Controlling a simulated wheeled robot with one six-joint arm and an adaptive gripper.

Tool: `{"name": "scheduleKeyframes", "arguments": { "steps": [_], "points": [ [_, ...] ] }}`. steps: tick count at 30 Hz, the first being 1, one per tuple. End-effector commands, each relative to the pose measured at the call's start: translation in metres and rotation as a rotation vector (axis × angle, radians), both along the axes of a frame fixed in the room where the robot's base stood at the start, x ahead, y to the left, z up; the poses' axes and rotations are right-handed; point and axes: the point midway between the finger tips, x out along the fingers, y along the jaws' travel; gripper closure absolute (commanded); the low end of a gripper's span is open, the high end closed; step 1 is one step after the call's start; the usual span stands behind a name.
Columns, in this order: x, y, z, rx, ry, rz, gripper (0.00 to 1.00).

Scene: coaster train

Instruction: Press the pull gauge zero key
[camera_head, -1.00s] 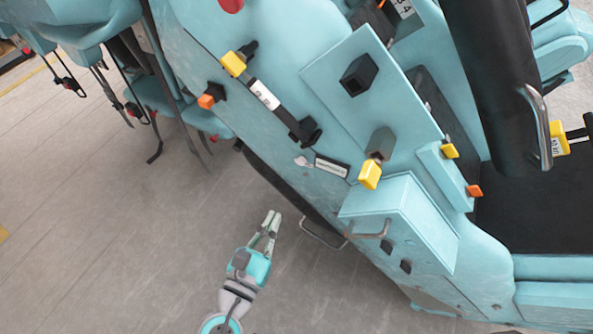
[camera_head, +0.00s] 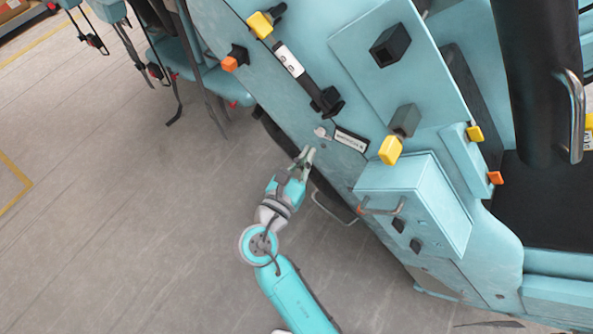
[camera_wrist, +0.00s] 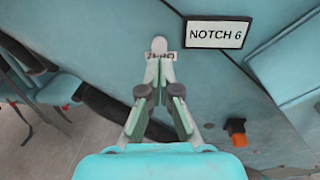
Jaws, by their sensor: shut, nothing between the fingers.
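A small light-grey round key (camera_wrist: 159,45) with a small lettered tag below it is on the teal car side, beside the NOTCH 6 plate. It shows in the head view (camera_head: 320,132) as a pale spot left of that plate. In the head view my gripper (camera_head: 306,153) is just below the key. I cannot tell whether the tips touch anything.
The NOTCH 6 plate (camera_head: 350,138) is right of the key. A black-and-white bar (camera_head: 290,61) with a yellow end is above. The grey floor (camera_head: 120,220) is open at left.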

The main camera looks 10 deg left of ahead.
Motion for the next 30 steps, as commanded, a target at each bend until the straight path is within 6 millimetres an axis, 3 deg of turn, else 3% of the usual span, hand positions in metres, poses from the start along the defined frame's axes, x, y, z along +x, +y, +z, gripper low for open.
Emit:
{"name": "scheduleKeyframes", "arguments": {
  "steps": [3,9,23,30],
  "points": [
    [0.019,-0.006,0.0,0.001,0.0,-0.003,1.0],
    [0.037,-0.01,0.0,0.001,0.0,0.0,1.0],
    [0.043,-0.012,0.0,0.0,0.0,0.001,1.0],
    [0.061,-0.018,0.001,0.001,-0.001,-0.002,1.0]
  ]
}}
